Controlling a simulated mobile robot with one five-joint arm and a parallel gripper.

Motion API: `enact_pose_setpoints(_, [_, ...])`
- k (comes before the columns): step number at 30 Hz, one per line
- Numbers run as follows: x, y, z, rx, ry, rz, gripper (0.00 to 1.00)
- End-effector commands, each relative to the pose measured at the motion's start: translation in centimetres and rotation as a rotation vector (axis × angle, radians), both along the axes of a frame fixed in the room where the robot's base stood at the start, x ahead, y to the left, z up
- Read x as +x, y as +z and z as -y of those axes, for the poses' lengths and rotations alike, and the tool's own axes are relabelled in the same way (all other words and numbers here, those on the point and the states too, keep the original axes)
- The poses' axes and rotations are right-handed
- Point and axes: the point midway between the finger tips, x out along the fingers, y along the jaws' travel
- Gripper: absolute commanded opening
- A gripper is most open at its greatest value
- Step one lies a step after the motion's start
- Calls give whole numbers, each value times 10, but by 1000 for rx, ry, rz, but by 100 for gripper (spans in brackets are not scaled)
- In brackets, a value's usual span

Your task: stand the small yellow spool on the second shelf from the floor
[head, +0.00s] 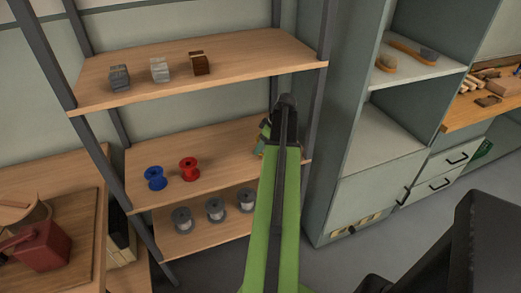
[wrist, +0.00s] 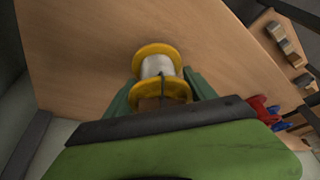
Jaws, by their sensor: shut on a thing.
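The small yellow spool (wrist: 157,50) has yellow flanges and a pale wound core. In the wrist view it sits between the green fingers of my gripper (wrist: 163,82), which is shut on it. In the head view my gripper (head: 264,138) is at the right end of the second shelf (head: 222,158), and my arm hides the spool. Wooden board fills much of the wrist view behind the spool. I cannot tell whether the spool touches the board.
A blue spool (head: 155,178) and a red spool (head: 189,168) stand on the second shelf's left half. Several grey spools (head: 215,209) stand on the shelf below. Small blocks (head: 160,69) sit on the shelf above. A dark upright post (head: 314,115) is close right of my gripper.

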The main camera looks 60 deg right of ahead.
Motion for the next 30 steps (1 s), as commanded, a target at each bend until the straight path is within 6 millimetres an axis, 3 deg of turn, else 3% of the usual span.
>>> enact_pose_setpoints(2, [-2, -16, 2, 0, -3, 0, 21])
enact_pose_setpoints(14, [-5, -18, 5, 0, -9, 0, 21])
enact_pose_setpoints(15, [-5, -16, 5, 0, -9, 0, 68])
enact_pose_setpoints(18, [-5, -16, 5, 0, -10, 0, 81])
enact_pose_setpoints(20, [-6, -16, 5, 0, -10, 0, 86])
enact_pose_setpoints(30, [-6, -13, 5, 0, -10, 0, 86])
